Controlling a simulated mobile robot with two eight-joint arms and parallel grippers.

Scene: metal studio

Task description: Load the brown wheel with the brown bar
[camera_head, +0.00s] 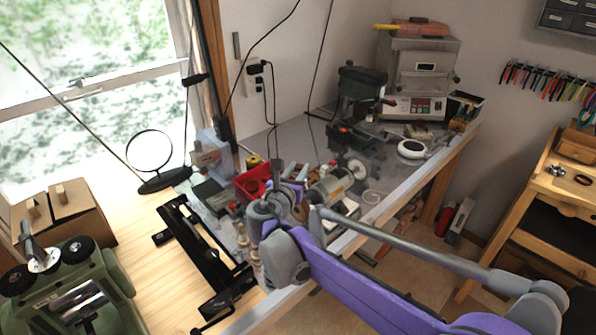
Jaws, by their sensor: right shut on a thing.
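A bench polishing motor (331,187) stands on the workbench near the middle of the view. A pale wheel (357,168) sits at its right end. The near end is partly hidden by my arm, and I cannot make out a brown wheel there. My right gripper (286,184) is over the bench, just left of the motor, beside the red bin. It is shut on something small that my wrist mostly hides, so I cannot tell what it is. I cannot pick out the brown bar. My left gripper is not in view.
A red bin (252,184) and small items crowd the bench's left part. A drill-like machine (359,92) and a grey oven (421,70) stand at the back. A round white dish (411,149) lies on the right. A black rail frame (199,250) is left of the bench.

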